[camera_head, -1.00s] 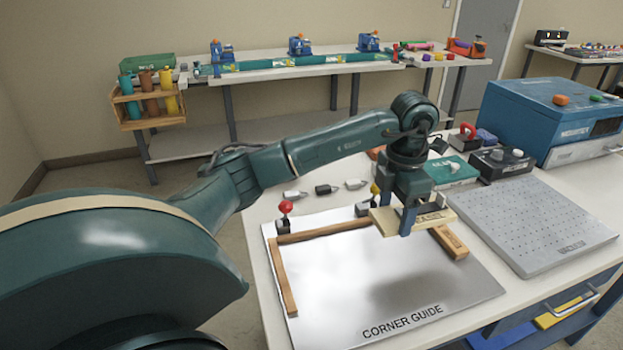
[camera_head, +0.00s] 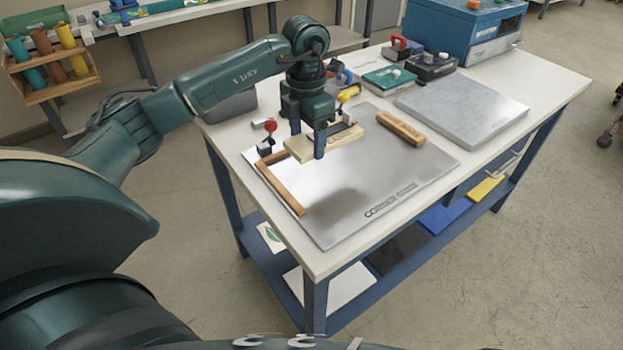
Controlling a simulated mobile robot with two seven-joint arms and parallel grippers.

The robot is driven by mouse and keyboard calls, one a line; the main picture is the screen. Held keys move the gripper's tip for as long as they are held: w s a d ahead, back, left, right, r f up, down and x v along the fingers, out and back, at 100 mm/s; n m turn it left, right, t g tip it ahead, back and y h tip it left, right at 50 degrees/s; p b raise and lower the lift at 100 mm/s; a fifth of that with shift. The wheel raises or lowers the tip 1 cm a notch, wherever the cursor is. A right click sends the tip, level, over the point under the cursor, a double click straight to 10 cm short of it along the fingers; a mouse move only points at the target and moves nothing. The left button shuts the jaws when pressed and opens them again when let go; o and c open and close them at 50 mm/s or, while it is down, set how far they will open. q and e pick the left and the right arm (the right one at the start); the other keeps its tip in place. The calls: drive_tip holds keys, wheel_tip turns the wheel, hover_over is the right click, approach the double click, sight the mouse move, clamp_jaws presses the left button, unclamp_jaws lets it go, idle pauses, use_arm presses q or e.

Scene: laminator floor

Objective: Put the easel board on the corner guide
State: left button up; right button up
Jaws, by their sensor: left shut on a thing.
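My left gripper (camera_head: 309,138) is shut on the cream easel board (camera_head: 300,151), a small flat piece held roughly level. It is over the back-left part of the corner guide (camera_head: 350,190), a silver plate with dark lettering at its front edge. Whether the board touches the guide I cannot tell. A brown wooden strip (camera_head: 280,188) runs along the guide's left side. The back strip is mostly hidden behind the board and gripper. My right gripper is not in view.
A loose wooden block (camera_head: 401,128) lies at the guide's back right. A red-knobbed clamp (camera_head: 269,128) stands at its back left. A grey perforated plate (camera_head: 462,108) lies to the right, with a blue machine (camera_head: 470,30) behind. The guide's front half is clear.

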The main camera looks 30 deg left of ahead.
sight(307, 184)
use_arm(q)
wheel_tip(307, 184, down, 10)
drive_tip(key=shift+r+p, duration=0.1)
drive_tip(key=shift+p, duration=0.5)
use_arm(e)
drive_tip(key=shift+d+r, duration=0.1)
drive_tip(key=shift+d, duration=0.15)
use_arm(q)
drive_tip(key=shift+f, duration=0.25)
drive_tip(key=o, duration=1)
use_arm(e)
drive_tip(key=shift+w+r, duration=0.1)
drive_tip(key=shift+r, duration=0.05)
